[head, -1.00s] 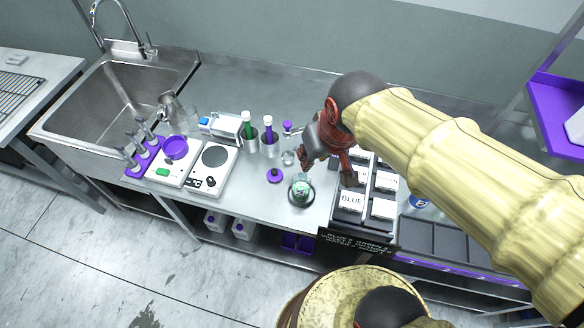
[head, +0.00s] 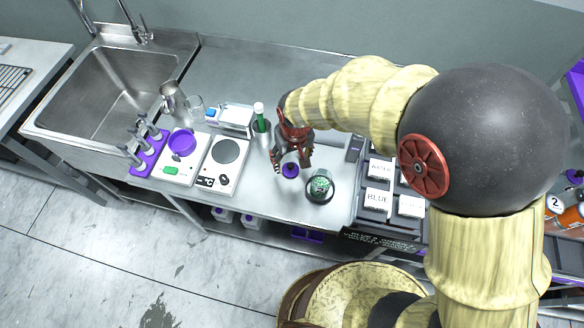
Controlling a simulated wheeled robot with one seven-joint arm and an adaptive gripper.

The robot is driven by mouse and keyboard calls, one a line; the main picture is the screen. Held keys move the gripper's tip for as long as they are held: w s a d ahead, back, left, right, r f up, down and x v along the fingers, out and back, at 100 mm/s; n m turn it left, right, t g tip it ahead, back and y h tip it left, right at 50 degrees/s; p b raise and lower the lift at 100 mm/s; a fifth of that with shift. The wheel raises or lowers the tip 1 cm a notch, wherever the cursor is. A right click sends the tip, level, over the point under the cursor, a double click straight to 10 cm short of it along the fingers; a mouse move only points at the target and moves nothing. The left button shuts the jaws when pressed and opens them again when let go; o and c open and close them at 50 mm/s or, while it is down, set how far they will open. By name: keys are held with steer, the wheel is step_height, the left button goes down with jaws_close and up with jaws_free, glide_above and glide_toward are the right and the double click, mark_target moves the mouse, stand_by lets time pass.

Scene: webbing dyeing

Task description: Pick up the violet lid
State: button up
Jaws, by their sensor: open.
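The violet lid (head: 290,171) is a small round disc with a dark knob, lying on the steel counter (head: 262,198). My gripper (head: 291,164) is open and points down over the lid, its fingers to the left and right of it. I cannot tell whether the fingers touch the lid or the counter. Part of the lid's far side is hidden by the gripper.
A glass jar with green contents (head: 320,185) stands close to the right of the lid. A hot plate (head: 224,160) and a scale with a violet bowl (head: 182,144) are to the left. Labelled boxes (head: 378,197) are farther right.

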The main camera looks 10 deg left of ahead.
mark_target(291, 165)
steer(key=f, duration=0.1)
steer(key=f+b, duration=0.1)
steer(key=f, duration=0.3)
steer(key=shift+w+a, duration=0.2)
steer(key=shift+a, duration=0.1)
steer(key=shift+r, duration=0.1)
steer(key=shift+c, duration=0.4)
steer(key=c, duration=1)
